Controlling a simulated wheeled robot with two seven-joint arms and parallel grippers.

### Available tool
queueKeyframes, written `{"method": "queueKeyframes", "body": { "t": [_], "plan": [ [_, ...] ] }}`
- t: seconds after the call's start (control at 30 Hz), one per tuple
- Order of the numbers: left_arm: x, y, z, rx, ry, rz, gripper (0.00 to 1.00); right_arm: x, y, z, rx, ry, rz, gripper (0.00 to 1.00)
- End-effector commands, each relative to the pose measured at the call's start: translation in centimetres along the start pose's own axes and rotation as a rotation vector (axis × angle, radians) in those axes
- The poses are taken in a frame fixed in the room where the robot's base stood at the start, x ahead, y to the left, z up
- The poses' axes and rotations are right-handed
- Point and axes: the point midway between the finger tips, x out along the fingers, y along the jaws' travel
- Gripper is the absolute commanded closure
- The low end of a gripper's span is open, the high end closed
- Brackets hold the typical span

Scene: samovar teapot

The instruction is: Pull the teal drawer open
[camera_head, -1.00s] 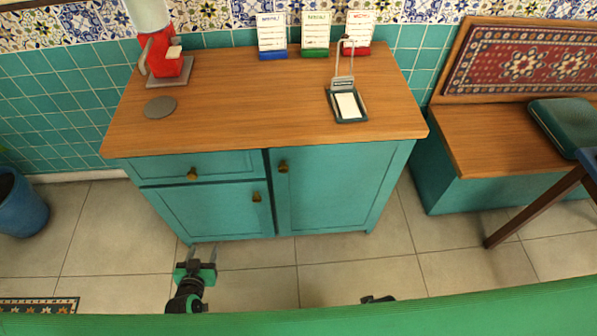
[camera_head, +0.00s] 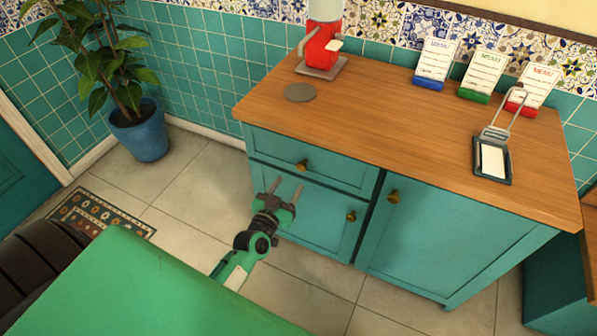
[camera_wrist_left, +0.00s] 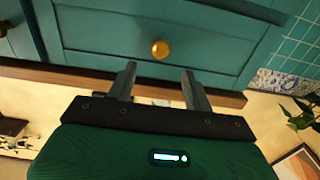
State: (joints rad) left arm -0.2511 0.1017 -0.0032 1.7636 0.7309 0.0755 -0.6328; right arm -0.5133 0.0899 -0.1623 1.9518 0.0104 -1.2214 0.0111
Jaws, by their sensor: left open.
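The teal drawer (camera_head: 338,174) is at the upper left of the teal cabinet, just under the wooden top. Its front looks flush with the cabinet. Its round brass knob (camera_head: 301,165) shows in the middle of the front. My left gripper (camera_head: 287,184) is open and empty, its fingers pointing toward the drawer front from below the knob in the head view. In the left wrist view the drawer appears upside down. There the knob (camera_wrist_left: 160,48) lies beyond the open fingertips (camera_wrist_left: 159,68), roughly centred between them and apart from them. My right gripper is out of view.
Below the drawer is a cabinet door with its own knob (camera_head: 351,216); a taller door (camera_head: 440,240) stands to the right. Menu cards, a red machine (camera_head: 322,45) and a bill holder (camera_head: 491,162) are on the top. A potted plant (camera_head: 140,130) stands left. Floor before the cabinet is clear.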

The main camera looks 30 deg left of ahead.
Motion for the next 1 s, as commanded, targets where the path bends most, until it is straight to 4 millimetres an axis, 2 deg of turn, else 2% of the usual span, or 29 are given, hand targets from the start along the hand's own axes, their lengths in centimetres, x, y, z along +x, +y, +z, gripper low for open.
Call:
{"method": "queueKeyframes", "body": {
  "t": [0.03,0.2,0.4,0.6,0.87,1.0],
  "plan": [
    [1.1,0.0,-0.1,-0.001,0.002,0.0,0.48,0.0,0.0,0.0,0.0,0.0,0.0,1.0],
    [3.8,0.0,0.0,-0.001,0.001,0.0,0.48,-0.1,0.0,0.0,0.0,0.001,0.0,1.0],
    [6.1,0.0,0.1,-0.001,-0.001,0.0,0.48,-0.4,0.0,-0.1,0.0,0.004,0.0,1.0],
    [7.0,0.1,0.1,-0.002,-0.002,0.001,0.48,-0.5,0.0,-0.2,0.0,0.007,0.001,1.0],
    [7.1,0.1,0.1,-0.001,-0.002,0.001,0.48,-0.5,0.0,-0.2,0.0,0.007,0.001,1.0],
    [7.0,0.1,0.1,-0.001,-0.002,0.001,0.76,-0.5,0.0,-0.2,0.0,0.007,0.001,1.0]
  ]
}}
